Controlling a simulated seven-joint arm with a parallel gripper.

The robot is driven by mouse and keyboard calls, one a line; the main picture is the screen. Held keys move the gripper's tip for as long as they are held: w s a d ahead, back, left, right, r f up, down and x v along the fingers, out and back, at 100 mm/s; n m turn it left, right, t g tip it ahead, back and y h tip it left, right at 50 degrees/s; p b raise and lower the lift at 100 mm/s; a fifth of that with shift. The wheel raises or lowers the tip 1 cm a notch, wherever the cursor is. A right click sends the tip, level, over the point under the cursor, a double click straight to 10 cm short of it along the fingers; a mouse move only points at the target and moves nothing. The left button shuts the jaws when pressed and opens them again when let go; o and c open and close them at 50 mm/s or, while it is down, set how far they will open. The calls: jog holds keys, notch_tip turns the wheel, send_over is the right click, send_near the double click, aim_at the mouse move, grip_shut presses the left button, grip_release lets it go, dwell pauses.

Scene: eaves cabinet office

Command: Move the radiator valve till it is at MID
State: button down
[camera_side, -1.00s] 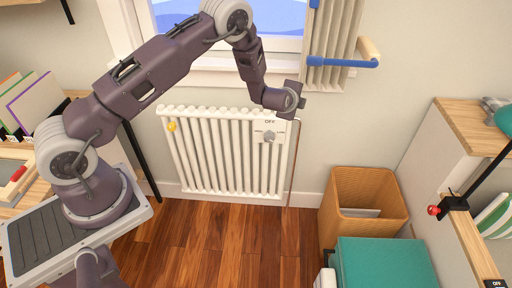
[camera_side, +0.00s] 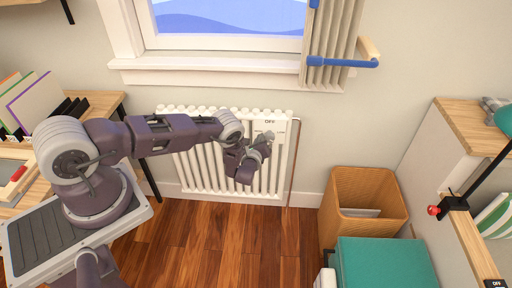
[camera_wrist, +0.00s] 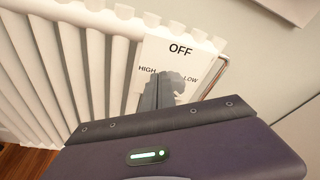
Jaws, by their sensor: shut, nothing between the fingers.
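The radiator valve is a grey round knob (camera_side: 270,134) on a white plate at the upper right of the white radiator (camera_side: 205,165). In the wrist view the plate (camera_wrist: 158,52) reads OFF at the top, HIGH at left and LOW at right. No MID mark shows; the lower plate is hidden by my gripper. The knob (camera_wrist: 183,86) is partly hidden behind my fingers, so its setting cannot be read. My gripper (camera_side: 263,143) is shut and empty, its fingertips (camera_wrist: 160,90) right at the knob. I cannot tell whether they touch it.
A thin pipe (camera_side: 294,165) runs down the radiator's right side. The window sill (camera_side: 210,72) is above. The wooden floor (camera_side: 250,235) before the radiator is clear.

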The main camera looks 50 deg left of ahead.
aim_at(268, 135)
jog(key=shift+w+a, duration=0.4)
jog(key=shift+w+d, duration=0.1)
dwell(0.4)
jog(key=shift+w+d+r, duration=0.75)
jog(key=shift+w+d, duration=0.1)
jog(key=shift+d, duration=0.1)
dwell(0.6)
